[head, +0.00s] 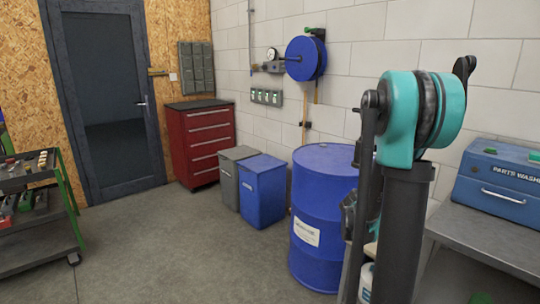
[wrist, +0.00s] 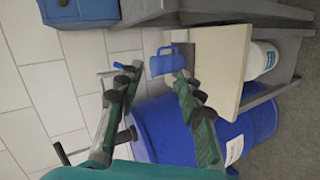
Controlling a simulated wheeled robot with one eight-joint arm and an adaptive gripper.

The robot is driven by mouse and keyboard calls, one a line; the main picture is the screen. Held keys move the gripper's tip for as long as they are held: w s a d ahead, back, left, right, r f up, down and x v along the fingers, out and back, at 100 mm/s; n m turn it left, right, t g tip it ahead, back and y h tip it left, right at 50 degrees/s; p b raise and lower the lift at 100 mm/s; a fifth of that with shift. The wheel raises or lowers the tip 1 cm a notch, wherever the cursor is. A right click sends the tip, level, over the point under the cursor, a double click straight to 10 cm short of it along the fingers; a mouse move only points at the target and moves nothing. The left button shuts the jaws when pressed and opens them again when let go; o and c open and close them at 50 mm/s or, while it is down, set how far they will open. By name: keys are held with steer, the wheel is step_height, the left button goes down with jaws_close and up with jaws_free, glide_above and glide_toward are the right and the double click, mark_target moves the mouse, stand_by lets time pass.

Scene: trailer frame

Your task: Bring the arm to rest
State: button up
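My gripper (wrist: 158,72) shows in the wrist view with its two dark green fingers spread apart. It is open, with nothing held between the fingers. A blue mug-like object (wrist: 166,61) shows just past the fingertips, against a cream surface (wrist: 215,60). It overlaps the tip of the right finger in the picture; I cannot tell whether they touch. In the head view my teal and dark arm stands folded at the right, and my gripper is mostly hidden behind it.
A blue drum (head: 322,200) stands close beside my arm; it also shows below the fingers in the wrist view (wrist: 165,125). A grey bench (head: 490,235) with a blue parts washer (head: 500,185) is at the right. A cart (head: 35,225) stands left. The middle floor is clear.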

steer(key=s+a+f+m+y, duration=0.1)
steer(key=s+a+f+y, duration=0.2)
steer(key=s+a, duration=0.4)
steer(key=s+a+f+m+g+y, duration=0.1)
steer(key=s+a+f+y, duration=0.2)
steer(key=s+a, duration=0.5)
steer(key=s+a+f+m+g+y, duration=0.1)
steer(key=s+a+f+y, duration=0.2)
steer(key=s+a+y, duration=0.2)
steer(key=s+a, duration=0.3)
steer(key=a, duration=0.2)
steer(key=shift+a+m, duration=0.35)
steer(key=shift+m, duration=0.05)
